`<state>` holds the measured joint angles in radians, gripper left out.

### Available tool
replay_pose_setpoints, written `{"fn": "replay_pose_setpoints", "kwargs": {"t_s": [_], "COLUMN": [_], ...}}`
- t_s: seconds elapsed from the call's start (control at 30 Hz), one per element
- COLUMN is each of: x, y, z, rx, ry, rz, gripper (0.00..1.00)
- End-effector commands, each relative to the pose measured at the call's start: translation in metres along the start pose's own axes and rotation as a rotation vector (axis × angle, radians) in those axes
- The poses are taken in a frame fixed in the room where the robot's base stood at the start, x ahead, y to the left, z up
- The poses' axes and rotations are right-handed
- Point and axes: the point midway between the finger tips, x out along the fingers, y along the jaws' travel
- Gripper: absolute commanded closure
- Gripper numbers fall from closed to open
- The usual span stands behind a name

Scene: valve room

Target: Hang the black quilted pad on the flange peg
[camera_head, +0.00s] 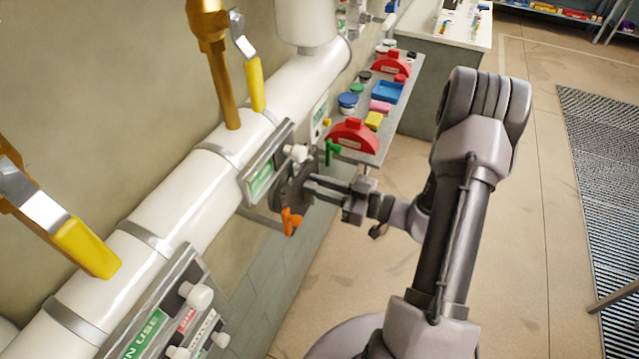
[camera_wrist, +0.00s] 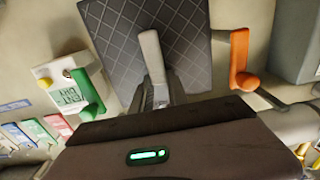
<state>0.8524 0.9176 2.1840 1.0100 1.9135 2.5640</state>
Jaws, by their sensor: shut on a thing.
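The black quilted pad (camera_wrist: 193,33) fills the top middle of the wrist view, its stitched diamond face toward the camera. My gripper (camera_wrist: 152,88) is shut on the pad, with a grey finger lying across its face. In the head view, my gripper (camera_head: 312,189) holds the dark pad (camera_head: 291,192) close to the white pipe, below a green-labelled plate. A white knobbed peg (camera_head: 297,152) sticks out from this plate just above the pad. I cannot tell which part is the flange peg, or whether the pad touches any peg.
A shelf (camera_head: 371,151) with red pieces and coloured blocks stands beyond. Valves with yellow handles (camera_head: 255,84) line the pipe.

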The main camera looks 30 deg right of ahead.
Motion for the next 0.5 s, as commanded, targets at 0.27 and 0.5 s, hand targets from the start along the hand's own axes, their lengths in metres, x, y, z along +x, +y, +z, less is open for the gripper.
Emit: {"fn": "replay_pose_setpoints", "kwargs": {"t_s": [0.27,0.5], "x": [-0.0001,-0.0001], "y": [0.0001,0.0001], "z": [0.0001,0.0], "rx": [0.0,0.0], "ry": [0.0,0.0], "rz": [0.0,0.0], "gripper": [1.0,0.61]}}
